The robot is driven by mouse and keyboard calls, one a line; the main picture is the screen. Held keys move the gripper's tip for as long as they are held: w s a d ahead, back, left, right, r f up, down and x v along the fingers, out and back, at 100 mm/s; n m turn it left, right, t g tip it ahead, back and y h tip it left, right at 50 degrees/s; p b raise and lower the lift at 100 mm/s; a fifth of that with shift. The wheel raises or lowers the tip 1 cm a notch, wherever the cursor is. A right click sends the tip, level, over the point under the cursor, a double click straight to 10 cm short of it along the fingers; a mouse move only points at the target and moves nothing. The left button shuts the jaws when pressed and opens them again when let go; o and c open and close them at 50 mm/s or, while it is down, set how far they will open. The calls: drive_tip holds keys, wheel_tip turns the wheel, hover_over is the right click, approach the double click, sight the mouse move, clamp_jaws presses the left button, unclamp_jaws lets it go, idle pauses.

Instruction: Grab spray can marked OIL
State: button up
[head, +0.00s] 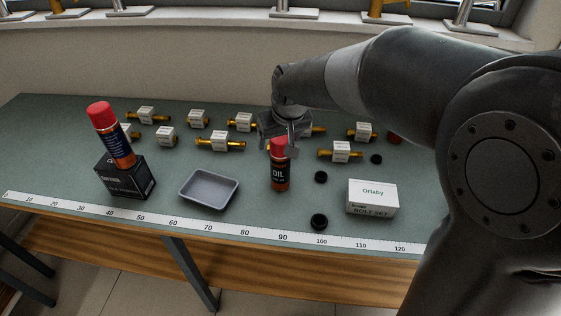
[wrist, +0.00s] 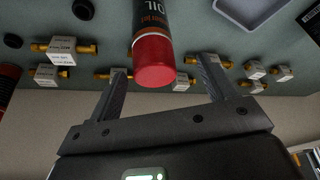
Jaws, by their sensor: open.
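The spray can marked OIL (head: 279,172) stands upright on the green bench top, black with a red cap, right of the grey tray. In the wrist view its red cap (wrist: 154,60) is close and lies between the lines of the two fingers, a little beyond or level with the tips. My gripper (head: 281,146) is at the can's cap, from behind and above in the head view. In the wrist view my gripper (wrist: 166,75) is open, with a finger on each side of the cap and visible gaps. Whether a finger touches it I cannot tell.
Another red-capped can (head: 111,135) leans on a black box (head: 126,178) at the left. A grey tray (head: 208,189) and a white Orlaby box (head: 372,198) flank the OIL can. Black caps (head: 319,221) lie nearby. Labelled brass fittings (head: 220,141) fill the back.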

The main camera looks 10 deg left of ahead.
sight(280, 163)
drive_tip(key=x, duration=0.3)
drive_tip(key=d+x, duration=0.1)
drive_tip(key=x, duration=0.1)
drive_tip(key=shift+w+a+f, duration=0.15)
drive_tip(key=shift+w+f, duration=0.05)
drive_tip(key=shift+f, duration=0.2)
drive_tip(key=c, duration=1.6)
drive_tip(key=shift+o, duration=0.2)
drive_tip(key=shift+r, duration=0.15)
